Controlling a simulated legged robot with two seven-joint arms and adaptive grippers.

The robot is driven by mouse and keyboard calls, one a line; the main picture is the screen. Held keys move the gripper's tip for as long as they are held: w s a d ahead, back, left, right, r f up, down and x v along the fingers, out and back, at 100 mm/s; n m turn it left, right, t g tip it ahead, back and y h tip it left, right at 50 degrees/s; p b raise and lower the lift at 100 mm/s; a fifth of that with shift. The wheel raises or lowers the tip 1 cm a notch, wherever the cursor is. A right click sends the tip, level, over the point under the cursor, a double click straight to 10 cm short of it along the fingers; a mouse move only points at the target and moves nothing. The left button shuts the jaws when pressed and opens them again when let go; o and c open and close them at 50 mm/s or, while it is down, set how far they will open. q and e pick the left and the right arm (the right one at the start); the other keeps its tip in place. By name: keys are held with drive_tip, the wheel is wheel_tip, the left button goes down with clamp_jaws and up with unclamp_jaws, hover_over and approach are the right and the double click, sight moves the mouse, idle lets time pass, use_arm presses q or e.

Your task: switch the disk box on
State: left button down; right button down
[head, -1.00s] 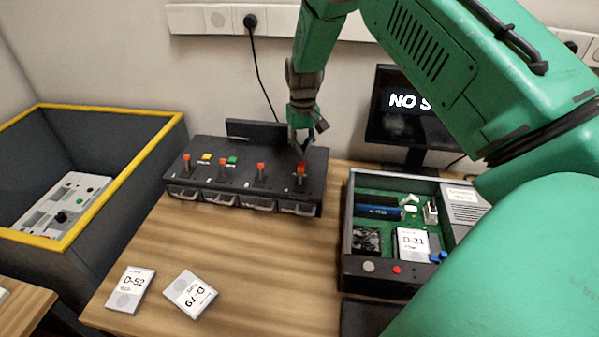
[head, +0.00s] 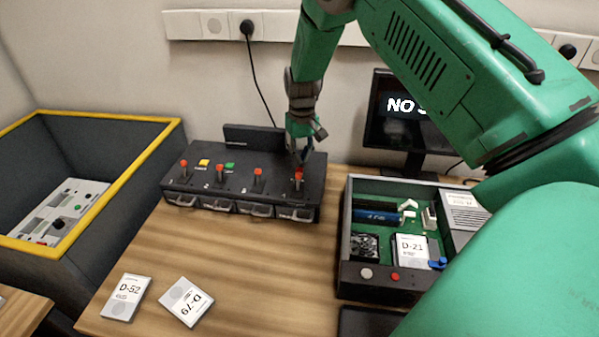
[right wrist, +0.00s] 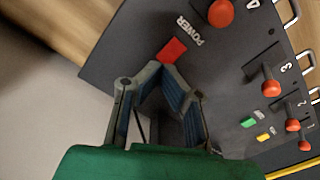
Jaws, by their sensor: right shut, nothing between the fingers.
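The disk box (head: 240,188) is a black unit on the back of the wooden table, with a row of red-knobbed levers on top and bays along its front. In the right wrist view its red power switch (right wrist: 172,50) lies beside the white word POWER, near the lever marked 4 (right wrist: 220,12). My right gripper (head: 301,160) is shut and empty over the box's right end. In the right wrist view its fingertips (right wrist: 160,68) are right at the switch's near edge; I cannot tell whether they touch. In the head view the switch is hidden. My left gripper is not in view.
Two disks, D-52 (head: 126,297) and D-79 (head: 186,301), lie at the table's front left. An open case (head: 343,255) holding disk D-21 stands right, before a monitor (head: 392,122). A yellow-rimmed bin (head: 150,160) stands left. A cable hangs behind the box.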

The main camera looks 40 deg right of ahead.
drive_tip(key=shift+a+r, duration=0.1)
drive_tip(key=shift+a, duration=0.2)
drive_tip(key=shift+a+r, duration=0.15)
drive_tip(key=shift+a, duration=0.2)
drive_tip(key=shift+d+f, duration=0.5)
drive_tip(key=shift+d, duration=0.05)
drive_tip(key=shift+a+f, duration=0.15)
drive_tip(key=shift+a, duration=0.3)
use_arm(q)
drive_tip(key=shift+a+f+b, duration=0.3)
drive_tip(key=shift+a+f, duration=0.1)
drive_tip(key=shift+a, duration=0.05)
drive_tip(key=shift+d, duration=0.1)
use_arm(e)
drive_tip(key=shift+d+f, duration=0.15)
drive_tip(key=shift+f, duration=0.05)
drive_tip(key=shift+d+f, duration=0.2)
drive_tip(key=shift+f, duration=0.1)
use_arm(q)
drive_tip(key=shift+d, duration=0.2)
